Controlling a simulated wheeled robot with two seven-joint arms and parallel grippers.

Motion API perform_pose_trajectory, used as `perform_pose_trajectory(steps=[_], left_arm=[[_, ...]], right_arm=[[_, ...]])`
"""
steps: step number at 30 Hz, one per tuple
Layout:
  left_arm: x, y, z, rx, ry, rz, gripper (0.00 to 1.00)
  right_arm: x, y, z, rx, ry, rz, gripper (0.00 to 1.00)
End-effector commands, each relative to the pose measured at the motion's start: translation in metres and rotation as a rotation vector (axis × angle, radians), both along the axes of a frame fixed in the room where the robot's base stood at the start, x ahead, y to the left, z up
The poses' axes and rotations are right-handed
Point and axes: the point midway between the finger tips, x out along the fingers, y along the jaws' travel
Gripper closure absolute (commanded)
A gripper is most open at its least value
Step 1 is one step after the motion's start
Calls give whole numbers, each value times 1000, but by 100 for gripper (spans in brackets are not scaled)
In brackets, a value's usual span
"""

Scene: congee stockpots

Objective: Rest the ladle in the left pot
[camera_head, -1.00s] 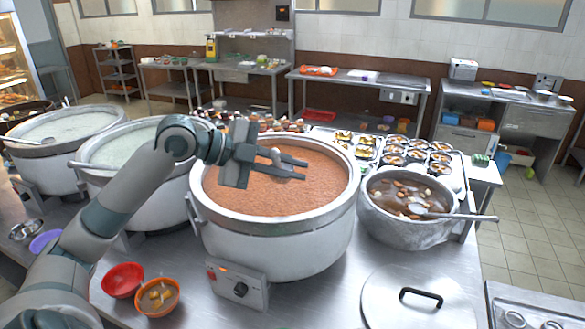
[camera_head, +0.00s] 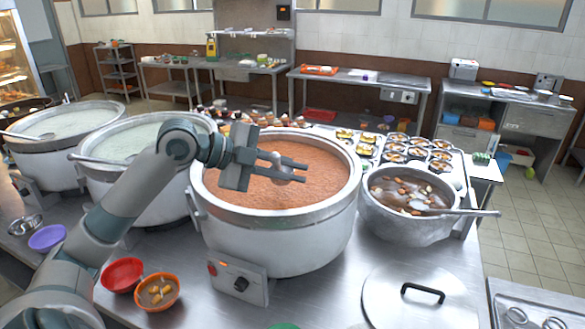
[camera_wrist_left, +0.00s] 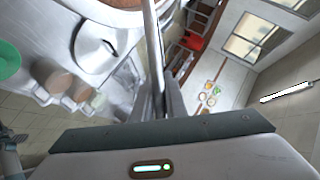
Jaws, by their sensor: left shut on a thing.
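My left gripper (camera_head: 287,168) is above the large middle pot (camera_head: 290,235) of reddish-brown congee. It is shut on a shiny metal ladle (camera_head: 281,178), whose rounded part shows at the fingers in the head view. In the left wrist view a thin metal handle (camera_wrist_left: 153,50) runs up from between the fingers. Much of the ladle is hidden by the gripper. To the left stand two pots of pale congee, a nearer one (camera_head: 145,188) and a farther one (camera_head: 50,165), each with a utensil across its rim. My right gripper is not in view.
A smaller soup pot (camera_head: 405,228) with a ladle leaning on its rim stands right of the middle pot. A lid (camera_head: 385,300) lies in front of it. Red (camera_head: 122,275) and orange (camera_head: 158,305) bowls sit at the front left. Food trays (camera_head: 370,150) lie behind.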

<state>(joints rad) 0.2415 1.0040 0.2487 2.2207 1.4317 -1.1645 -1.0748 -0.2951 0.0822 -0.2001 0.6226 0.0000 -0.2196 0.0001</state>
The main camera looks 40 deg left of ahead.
Motion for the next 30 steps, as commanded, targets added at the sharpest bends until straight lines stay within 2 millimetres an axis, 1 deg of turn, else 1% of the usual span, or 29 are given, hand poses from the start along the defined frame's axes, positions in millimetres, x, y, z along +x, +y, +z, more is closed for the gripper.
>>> perform_pose_trajectory(steps=[1, 9, 18, 24, 30], left_arm=[[0, 0, -9, -2, 0, 0, 100], [0, 0, -35, -2, -1, 1, 100], [0, 0, -63, 1, 0, 0, 100], [0, 0, -72, 0, -2, 1, 100], [0, 0, -74, 0, -2, 1, 100]], right_arm=[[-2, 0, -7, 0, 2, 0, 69], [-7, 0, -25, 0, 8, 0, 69], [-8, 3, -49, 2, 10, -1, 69], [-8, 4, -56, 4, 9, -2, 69], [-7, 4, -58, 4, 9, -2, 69]])
